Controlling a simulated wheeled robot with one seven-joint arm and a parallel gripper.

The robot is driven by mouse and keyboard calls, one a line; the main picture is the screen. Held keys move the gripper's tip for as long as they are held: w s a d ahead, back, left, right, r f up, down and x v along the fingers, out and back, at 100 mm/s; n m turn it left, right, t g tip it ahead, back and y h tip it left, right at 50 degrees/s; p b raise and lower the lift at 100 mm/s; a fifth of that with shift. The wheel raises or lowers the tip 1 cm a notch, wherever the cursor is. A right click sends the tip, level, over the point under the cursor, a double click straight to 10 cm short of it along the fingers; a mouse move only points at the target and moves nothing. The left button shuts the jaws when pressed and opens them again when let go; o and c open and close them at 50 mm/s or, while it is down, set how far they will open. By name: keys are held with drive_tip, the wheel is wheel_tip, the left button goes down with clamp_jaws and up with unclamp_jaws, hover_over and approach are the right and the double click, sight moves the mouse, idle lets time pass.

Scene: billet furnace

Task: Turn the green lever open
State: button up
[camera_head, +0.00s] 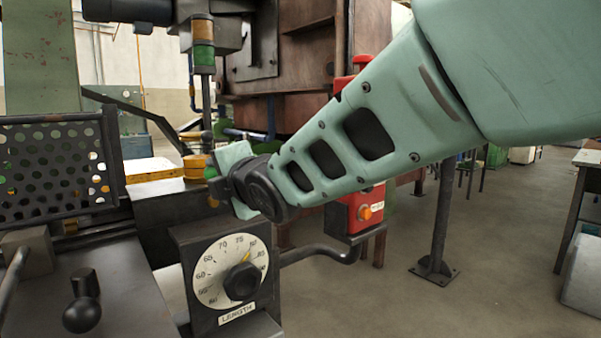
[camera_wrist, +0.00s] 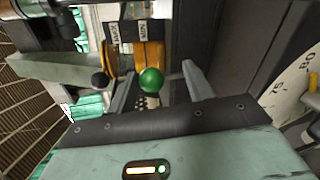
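The green ball knob of the lever (camera_wrist: 151,80) shows in the wrist view, just beyond my gripper's palm. In the head view a small part of the green knob (camera_head: 211,172) shows beside the yellow-orange fitting (camera_head: 194,166). The lever's stem is hidden behind the knob. In the head view my wrist hides most of the fingers.
A LENGTH dial (camera_head: 232,270) on a dark box stands just below my wrist. A red box (camera_head: 360,210) with an orange button is behind my arm. A perforated guard (camera_head: 55,170) and a black ball handle (camera_head: 83,313) are at left. Open floor lies right.

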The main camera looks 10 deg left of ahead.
drive_tip(key=o, duration=0.4)
drive_tip(key=shift+s+a+f, duration=0.2)
drive_tip(key=shift+f, duration=0.2)
drive_tip(key=shift+s+a+f, duration=0.15)
drive_tip(key=shift+s+f, duration=0.05)
drive_tip(key=shift+f, duration=0.15)
drive_tip(key=shift+w+d+r, duration=0.1)
drive_tip(key=shift+w+r, duration=0.05)
drive_tip(key=shift+r, duration=0.15)
drive_tip(key=shift+s+d+r, duration=0.2)
drive_tip(key=shift+s+d, duration=0.1)
drive_tip(key=shift+d, duration=0.1)
drive_tip(key=v, duration=1.6)
drive_tip(key=shift+s+d, duration=0.1)
drive_tip(key=shift+d, duration=0.05)
